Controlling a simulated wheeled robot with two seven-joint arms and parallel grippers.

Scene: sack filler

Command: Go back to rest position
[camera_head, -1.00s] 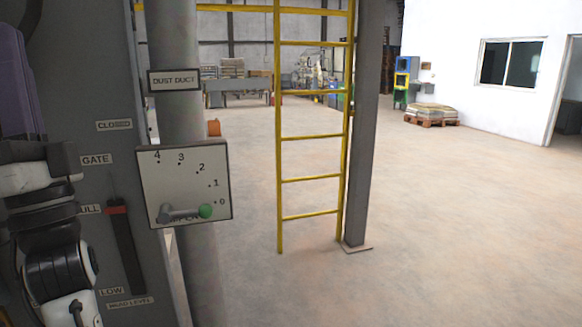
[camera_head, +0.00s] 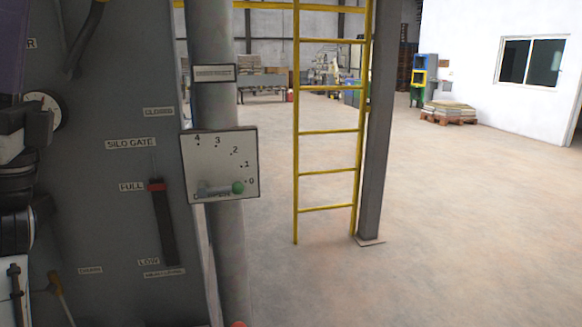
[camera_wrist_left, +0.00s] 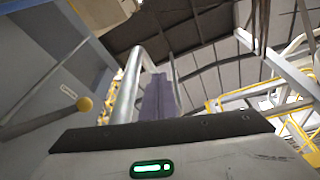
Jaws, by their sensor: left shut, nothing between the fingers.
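My left arm shows at the left edge of the head view, in front of the grey machine panel (camera_head: 110,235). Only a sliver of purple shows above the arm, at the top left corner. In the left wrist view my left gripper (camera_wrist_left: 159,80) points upward, with its purple fingers together and nothing between them. The roof and metal frames lie behind it. A yellow knob (camera_wrist_left: 85,104) on a rod is to its left, apart from it. My right gripper is in neither view.
The panel carries a red-marked level slot (camera_head: 163,225) and a round gauge (camera_head: 42,108). A white dial plate (camera_head: 222,165) with a green-knobbed lever (camera_head: 237,188) sits on a grey duct (camera_head: 213,105). A yellow ladder (camera_head: 296,150) stands beside a post (camera_head: 377,130).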

